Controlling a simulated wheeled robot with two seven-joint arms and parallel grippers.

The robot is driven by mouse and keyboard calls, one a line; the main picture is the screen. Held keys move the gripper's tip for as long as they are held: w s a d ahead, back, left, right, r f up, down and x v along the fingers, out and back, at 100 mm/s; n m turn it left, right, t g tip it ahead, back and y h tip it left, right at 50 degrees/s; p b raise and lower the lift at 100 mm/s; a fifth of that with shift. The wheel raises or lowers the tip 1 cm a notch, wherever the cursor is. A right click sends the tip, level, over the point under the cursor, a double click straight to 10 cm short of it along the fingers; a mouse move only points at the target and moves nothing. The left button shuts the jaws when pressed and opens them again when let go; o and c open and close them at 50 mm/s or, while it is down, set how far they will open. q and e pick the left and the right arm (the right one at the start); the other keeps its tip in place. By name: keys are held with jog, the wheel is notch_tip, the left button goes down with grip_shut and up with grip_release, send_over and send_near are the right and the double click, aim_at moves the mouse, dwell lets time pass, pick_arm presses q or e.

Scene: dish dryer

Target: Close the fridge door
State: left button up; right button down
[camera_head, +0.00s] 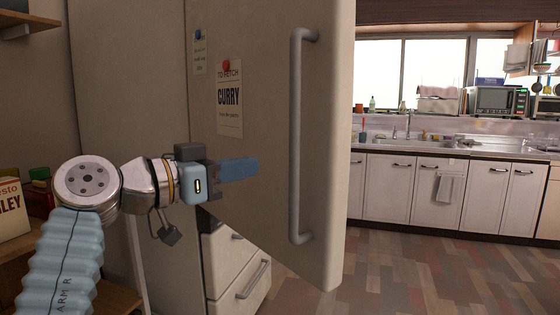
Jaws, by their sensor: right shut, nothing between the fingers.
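The fridge door (265,130) stands open in the head view, swung out in front of the lower drawers. Its outer face is toward me, with a long vertical grey handle (296,140) near its right edge. Part of the fridge body (125,100) shows to the left of the door. My right gripper (252,169), on the arm marked "ARM R", is shut and empty. Its blue fingers point right, in front of the door's outer face and left of the handle. I cannot tell whether they touch the door. My left gripper is not in view.
Lower drawers (240,265) sit below and behind the door. A wooden shelf (95,298) with boxes stands at the left. The patterned floor (420,270) is clear to the right, up to white cabinets (430,190) under the sink.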

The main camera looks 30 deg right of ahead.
aim_at(283, 160)
jog(key=d, duration=0.2)
jog(key=w+d, duration=0.1)
jog(key=d, duration=0.5)
jog(key=shift+w+d+p, duration=0.15)
jog(key=shift+d+p, duration=0.1)
jog(key=shift+p, duration=0.05)
